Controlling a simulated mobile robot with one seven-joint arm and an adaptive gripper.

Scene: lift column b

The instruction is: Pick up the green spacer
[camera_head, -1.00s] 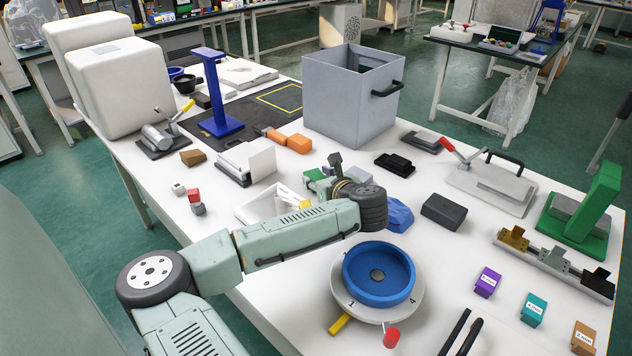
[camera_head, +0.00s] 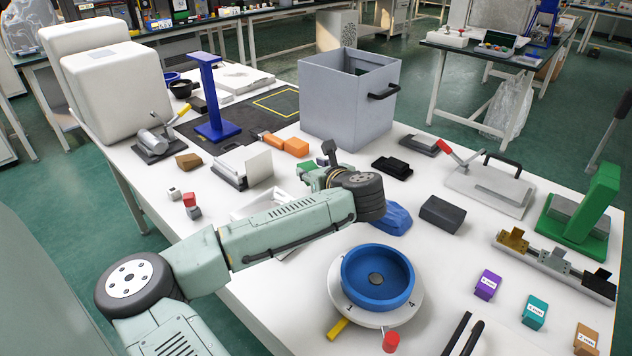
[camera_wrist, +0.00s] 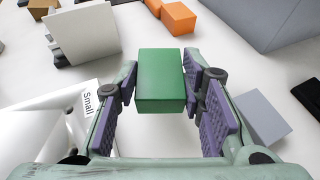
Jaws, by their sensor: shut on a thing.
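The green spacer (camera_wrist: 160,80) is a plain green block in the middle of the wrist view. My gripper (camera_wrist: 162,88) is shut on it, with one purple-padded finger on each side. In the head view only a small green part of the spacer (camera_head: 305,168) shows beyond my wrist. My own arm hides most of the gripper there. I cannot tell from the frames how high the spacer is above the table.
A white tray (camera_wrist: 50,118) labelled "Small" is left of the gripper. An orange block (camera_wrist: 179,18) lies beyond the spacer, and a grey block (camera_wrist: 262,116) is to the right. A large grey bin (camera_head: 345,105) stands behind. A blue round dish (camera_head: 378,285) is in front.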

